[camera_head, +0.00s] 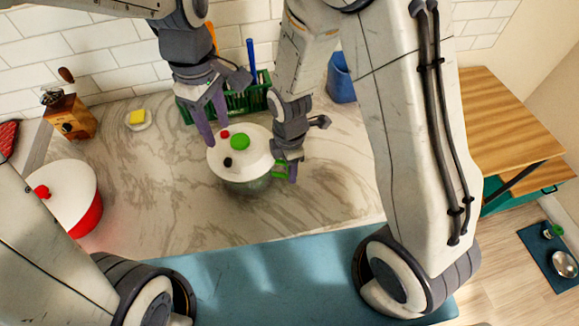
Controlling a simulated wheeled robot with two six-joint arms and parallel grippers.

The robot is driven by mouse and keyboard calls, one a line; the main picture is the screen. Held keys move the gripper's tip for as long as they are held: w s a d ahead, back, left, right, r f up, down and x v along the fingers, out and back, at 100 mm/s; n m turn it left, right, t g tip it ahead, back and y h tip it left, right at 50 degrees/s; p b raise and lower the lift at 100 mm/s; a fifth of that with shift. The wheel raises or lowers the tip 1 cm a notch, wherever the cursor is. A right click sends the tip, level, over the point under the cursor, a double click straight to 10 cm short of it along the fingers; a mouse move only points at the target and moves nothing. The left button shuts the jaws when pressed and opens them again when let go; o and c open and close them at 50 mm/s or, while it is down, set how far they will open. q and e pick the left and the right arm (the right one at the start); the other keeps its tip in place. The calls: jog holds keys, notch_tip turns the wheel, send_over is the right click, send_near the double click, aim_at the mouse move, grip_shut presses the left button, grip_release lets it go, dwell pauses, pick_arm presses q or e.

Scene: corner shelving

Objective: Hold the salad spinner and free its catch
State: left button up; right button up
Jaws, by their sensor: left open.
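The salad spinner (251,180) stands upright on the marbled counter. It has a white lid with a green knob (240,142), a small red part (225,134) and a black part (228,162). A green piece (291,170) shows at its right side, partly covered by my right gripper; I cannot tell whether it is the catch. My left gripper (214,131) is open, with its fingers pointing down at the lid's upper left edge; contact is unclear. My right gripper (287,164) is at the spinner's right edge, beside the green piece. Its jaws are seen edge-on, so their opening is hidden.
A green rack (242,101) stands close behind the spinner, with a blue cup (341,80) to its right. A red pot with a white lid (72,193), a wooden grinder (70,116) and a yellow block on a dish (137,118) are left. The counter left of the spinner is clear.

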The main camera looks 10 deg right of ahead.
grip_shut()
dwell(1.0)
dwell(0.4)
jog(key=shift+o, duration=1.1)
grip_release()
jog(key=shift+c, duration=0.3)
grip_shut()
